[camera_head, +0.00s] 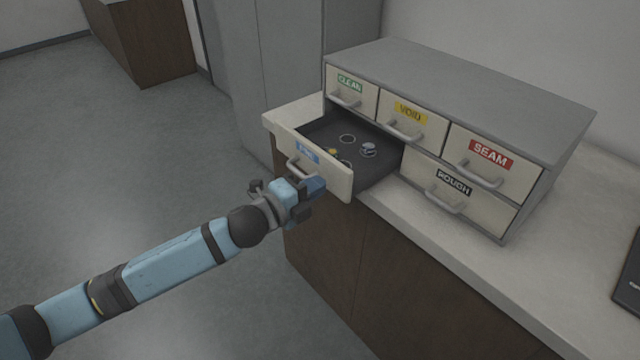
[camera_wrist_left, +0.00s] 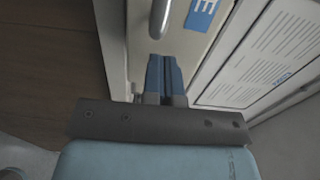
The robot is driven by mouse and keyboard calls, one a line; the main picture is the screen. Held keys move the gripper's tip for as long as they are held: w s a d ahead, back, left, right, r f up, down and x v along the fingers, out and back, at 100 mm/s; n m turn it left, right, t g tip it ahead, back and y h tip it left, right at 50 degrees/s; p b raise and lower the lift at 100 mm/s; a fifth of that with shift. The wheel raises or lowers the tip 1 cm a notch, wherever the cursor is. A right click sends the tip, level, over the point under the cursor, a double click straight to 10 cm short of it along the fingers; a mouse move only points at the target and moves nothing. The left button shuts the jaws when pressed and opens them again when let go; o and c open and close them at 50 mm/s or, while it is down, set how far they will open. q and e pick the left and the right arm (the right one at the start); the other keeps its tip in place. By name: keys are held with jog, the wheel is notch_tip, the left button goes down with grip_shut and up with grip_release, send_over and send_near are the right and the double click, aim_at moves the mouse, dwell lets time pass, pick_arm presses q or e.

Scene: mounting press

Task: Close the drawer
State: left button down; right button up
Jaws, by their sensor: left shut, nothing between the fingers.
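The open drawer (camera_head: 340,178) sticks out from the lower left of a grey cabinet (camera_head: 460,95). It has a cream front with a blue label and a silver bar handle (camera_head: 300,170). Small round parts lie in its dark tray. My left gripper (camera_head: 318,186) is shut and empty at the drawer front, just below and beside the handle. In the left wrist view the blue fingertips (camera_wrist_left: 163,68) are together close to the cream front, near the end of the handle (camera_wrist_left: 160,20). I cannot tell whether they touch the front. My right gripper is not in view.
The other drawers, labelled CLEAN (camera_head: 350,90), VOID (camera_head: 410,120), SEAM (camera_head: 490,165) and ROUGH (camera_head: 455,190), are shut. The cabinet stands on a pale counter (camera_head: 440,225). A dark object (camera_head: 629,275) lies at the right edge. The floor at left is clear.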

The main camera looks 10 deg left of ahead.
aim_at(361, 169)
pick_arm(q)
jog(key=shift+w+d, duration=0.4)
jog(key=shift+w, duration=0.15)
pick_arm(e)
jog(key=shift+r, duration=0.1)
pick_arm(q)
jog(key=shift+w+d, duration=0.1)
jog(key=shift+w, duration=0.05)
jog(key=x, duration=0.3)
jog(key=p+x, duration=0.1)
jog(key=x, duration=0.1)
jog(key=shift+w+d+r, duration=0.2)
jog(key=shift+w+d, duration=0.05)
jog(key=shift+w, duration=0.05)
jog(key=x, duration=0.5)
jog(key=shift+w+d+f, duration=0.2)
jog(key=shift+w+d, duration=0.35)
jog(key=shift+w, duration=0.1)
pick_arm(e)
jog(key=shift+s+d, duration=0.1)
pick_arm(q)
jog(key=shift+s+a+p, duration=0.1)
jog(key=shift+a+p, duration=0.05)
jog(key=shift+p, duration=0.15)
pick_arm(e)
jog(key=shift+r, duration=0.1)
